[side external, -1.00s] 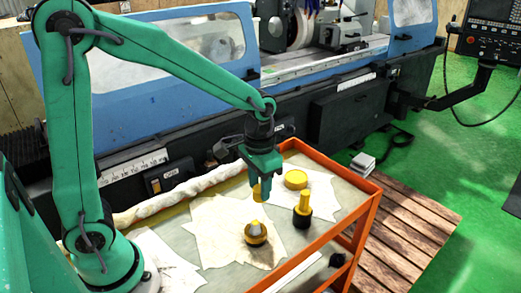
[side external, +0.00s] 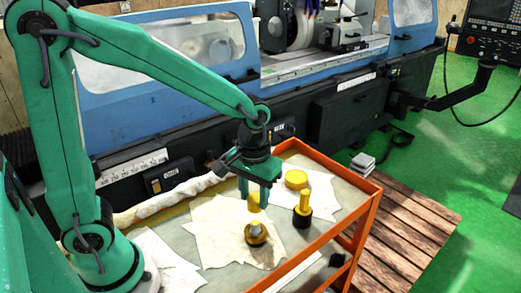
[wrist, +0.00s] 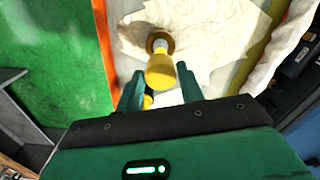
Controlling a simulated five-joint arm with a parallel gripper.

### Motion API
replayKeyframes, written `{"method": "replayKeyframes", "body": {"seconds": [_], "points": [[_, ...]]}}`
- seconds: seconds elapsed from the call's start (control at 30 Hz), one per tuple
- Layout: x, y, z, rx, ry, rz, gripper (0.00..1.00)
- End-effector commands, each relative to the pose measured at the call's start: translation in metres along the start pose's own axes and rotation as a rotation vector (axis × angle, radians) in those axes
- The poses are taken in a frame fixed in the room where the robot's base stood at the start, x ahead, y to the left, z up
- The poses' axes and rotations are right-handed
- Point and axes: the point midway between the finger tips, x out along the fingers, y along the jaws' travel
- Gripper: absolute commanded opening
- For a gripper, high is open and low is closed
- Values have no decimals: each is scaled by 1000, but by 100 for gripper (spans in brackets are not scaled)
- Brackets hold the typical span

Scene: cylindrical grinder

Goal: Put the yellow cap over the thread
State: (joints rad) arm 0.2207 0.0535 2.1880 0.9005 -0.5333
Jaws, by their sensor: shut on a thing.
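My gripper (side external: 254,198) points down above the cart, with its two fingers on either side of the yellow cap (side external: 254,201). The cap also shows between the fingertips in the wrist view (wrist: 160,72). Below it, the thread is the pale top of an upright part (side external: 256,234) with a yellow-brown body, standing on a cloth. In the side view a small gap shows between the cap and this part. In the wrist view the thread (wrist: 160,45) shows just beyond the cap, partly hidden by it.
A yellow post on a black base (side external: 303,209) stands to the right. A round yellow lid (side external: 296,179) lies behind it. The orange cart rim (side external: 330,228) edges the work area. A rolled cloth (side external: 165,205) lies along the back left, before the blue grinder (side external: 180,60).

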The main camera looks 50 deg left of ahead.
Motion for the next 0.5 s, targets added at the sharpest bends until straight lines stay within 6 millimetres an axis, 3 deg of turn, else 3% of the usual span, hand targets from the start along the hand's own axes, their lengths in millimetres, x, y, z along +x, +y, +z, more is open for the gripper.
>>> {"method": "replayKeyframes", "body": {"seconds": [0.5], "points": [[8, 0, 0, -1, -1, 0, 16]]}}
